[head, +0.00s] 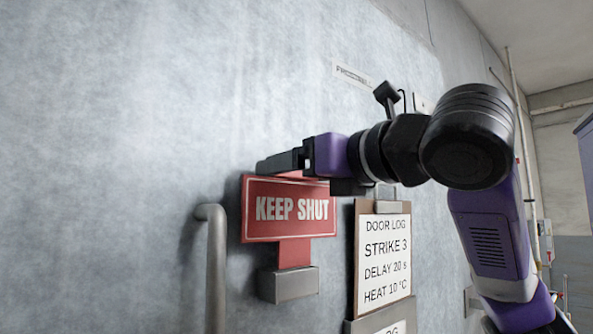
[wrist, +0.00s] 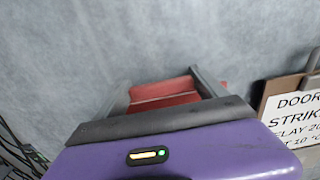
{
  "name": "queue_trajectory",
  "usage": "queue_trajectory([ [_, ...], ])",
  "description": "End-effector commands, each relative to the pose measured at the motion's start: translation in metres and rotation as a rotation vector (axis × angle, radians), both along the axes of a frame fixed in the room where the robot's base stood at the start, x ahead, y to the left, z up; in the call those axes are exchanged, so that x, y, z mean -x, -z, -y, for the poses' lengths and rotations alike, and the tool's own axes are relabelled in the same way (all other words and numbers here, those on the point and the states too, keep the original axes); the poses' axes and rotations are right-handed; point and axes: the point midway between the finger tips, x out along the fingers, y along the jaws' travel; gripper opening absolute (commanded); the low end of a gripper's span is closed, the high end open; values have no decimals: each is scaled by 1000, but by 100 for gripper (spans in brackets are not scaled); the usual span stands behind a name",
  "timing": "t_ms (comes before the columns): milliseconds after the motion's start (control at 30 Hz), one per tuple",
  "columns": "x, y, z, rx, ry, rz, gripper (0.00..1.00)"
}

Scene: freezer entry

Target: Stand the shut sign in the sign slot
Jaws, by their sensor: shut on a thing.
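The red shut sign (head: 290,208), lettered KEEP SHUT, is upright against the grey door in the head view. Its narrow stem runs down to the grey metal sign slot (head: 290,285), and its lower end is hidden by the slot's front. How deep it sits I cannot tell. My gripper (head: 275,166) is shut on the sign's top edge, reaching in from the right. In the wrist view the red sign (wrist: 165,93) shows between the two dark fingers. The slot does not show there.
A clipboard (head: 385,255) with a door log hangs just right of the sign, close under my wrist. A grey bar handle (head: 216,265) stands out from the door to the left. The door face above and left is clear.

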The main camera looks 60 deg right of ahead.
Motion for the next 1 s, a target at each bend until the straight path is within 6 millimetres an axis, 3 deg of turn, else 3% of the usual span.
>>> queue_trajectory([
  [1000, 0, 11, 0, 0, 0, 1, 49],
])
